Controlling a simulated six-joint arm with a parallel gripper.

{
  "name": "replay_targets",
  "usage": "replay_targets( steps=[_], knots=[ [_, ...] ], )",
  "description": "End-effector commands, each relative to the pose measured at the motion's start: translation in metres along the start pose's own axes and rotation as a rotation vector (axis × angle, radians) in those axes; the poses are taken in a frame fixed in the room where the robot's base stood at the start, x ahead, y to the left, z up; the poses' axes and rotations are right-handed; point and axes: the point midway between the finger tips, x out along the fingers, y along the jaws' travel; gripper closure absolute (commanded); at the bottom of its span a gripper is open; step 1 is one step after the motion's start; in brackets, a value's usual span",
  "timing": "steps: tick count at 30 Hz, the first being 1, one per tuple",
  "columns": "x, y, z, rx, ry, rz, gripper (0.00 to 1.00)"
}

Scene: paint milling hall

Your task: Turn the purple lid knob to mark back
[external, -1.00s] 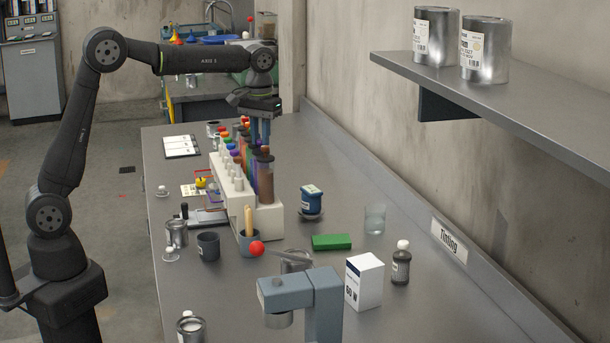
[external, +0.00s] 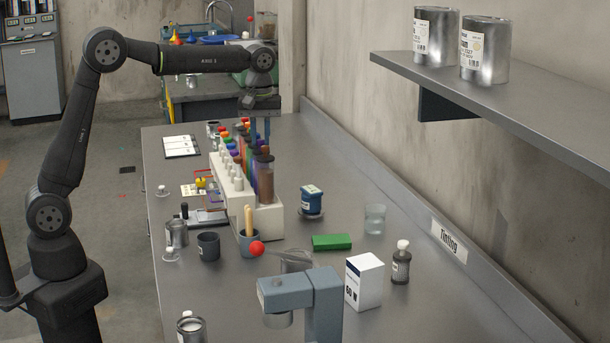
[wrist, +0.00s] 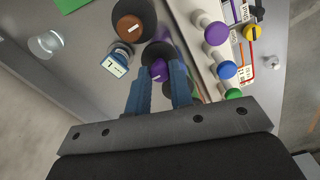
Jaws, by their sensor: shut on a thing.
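The purple lid knob (wrist: 158,69) shows in the wrist view with a short white line on its top. My gripper (wrist: 160,78) has its two blue fingers on either side of it and is shut on it. In the external view my gripper (external: 260,134) points straight down at the row of tall colour cylinders in the white rack (external: 268,221); the knob itself is hard to make out there. The marks around the knob cannot be read, and the fingers and a dark rim hide part of it.
A brown knob (wrist: 130,27) is beside the purple one, and a blue labelled jar (external: 311,198) stands right of the rack. White pegs with coloured tops, including another purple one (wrist: 216,34), line the other side.

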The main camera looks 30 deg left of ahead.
Motion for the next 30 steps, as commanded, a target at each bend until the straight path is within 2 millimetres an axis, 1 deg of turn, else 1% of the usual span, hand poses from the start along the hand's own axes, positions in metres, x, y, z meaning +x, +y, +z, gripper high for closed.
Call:
replay_targets(
  steps=[10, 11, 12, 14, 24, 26, 29, 30],
  knots=[
    [-0.001, 0.0, 0.0, -0.002, 0.001, 0.002, 1.0],
    [-0.001, 0.0, 0.0, -0.002, 0.001, 0.002, 0.78],
    [-0.001, 0.0, 0.0, -0.002, 0.001, 0.002, 0.7],
    [-0.001, 0.0, 0.0, -0.002, 0.001, 0.002, 0.58],
    [-0.003, 0.0, 0.0, -0.002, 0.001, 0.001, 0.58],
    [-0.008, 0.0, 0.0, -0.002, 0.001, 0.002, 0.58],
    [-0.022, 0.001, 0.0, -0.002, 0.002, 0.003, 0.58],
    [-0.03, 0.001, 0.0, -0.002, 0.002, 0.004, 0.58]
  ],
)
